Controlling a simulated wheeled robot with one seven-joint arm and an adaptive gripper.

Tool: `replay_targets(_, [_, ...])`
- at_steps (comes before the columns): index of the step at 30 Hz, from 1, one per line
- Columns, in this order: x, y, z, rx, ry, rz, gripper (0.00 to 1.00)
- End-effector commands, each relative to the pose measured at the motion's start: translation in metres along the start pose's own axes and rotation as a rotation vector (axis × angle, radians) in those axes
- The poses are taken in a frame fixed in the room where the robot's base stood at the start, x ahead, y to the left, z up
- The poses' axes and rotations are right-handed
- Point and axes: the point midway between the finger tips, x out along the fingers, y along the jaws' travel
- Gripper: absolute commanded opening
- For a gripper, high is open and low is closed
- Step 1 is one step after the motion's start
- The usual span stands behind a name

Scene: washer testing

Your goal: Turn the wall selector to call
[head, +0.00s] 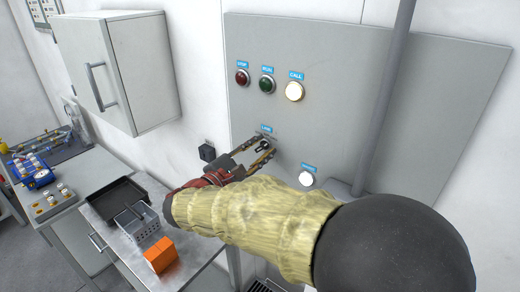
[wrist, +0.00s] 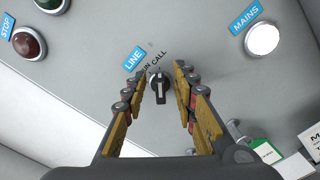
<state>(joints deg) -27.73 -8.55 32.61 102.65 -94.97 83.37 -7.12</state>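In the head view the selector (head: 263,146) is partly hidden by my fingers. My gripper (wrist: 159,82) is open, with one finger on each side of the knob and a gap visible on both sides. It also shows in the head view (head: 261,149), at the panel.
The grey panel (head: 330,100) carries a red STOP lamp (head: 243,77), a green lamp (head: 267,84), a lit white CALL lamp (head: 294,91) and a lit MAINS lamp (head: 307,179). A vertical pipe (head: 385,100) crosses its right side. A bench with a tray (head: 117,197) stands lower left.

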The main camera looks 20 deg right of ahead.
Motion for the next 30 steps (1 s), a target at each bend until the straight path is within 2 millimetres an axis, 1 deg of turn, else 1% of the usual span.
replay_targets(5, [-0.003, 0.0, 0.0, 0.0, 0.001, 0.0, 0.28])
replay_targets(8, [-0.012, 0.001, -0.001, 0.0, 0.002, 0.001, 0.28])
replay_targets(11, [-0.028, 0.001, -0.001, -0.001, 0.003, 0.003, 0.28])
replay_targets(18, [-0.078, 0.001, -0.001, -0.001, 0.003, 0.003, 0.28])
replay_targets(21, [-0.095, 0.001, -0.001, -0.001, 0.002, 0.003, 0.28])
replay_targets(25, [-0.111, 0.001, -0.001, 0.0, 0.001, 0.002, 0.28])
replay_targets(30, [-0.12, 0.0, -0.001, 0.0, 0.0, 0.0, 0.28])
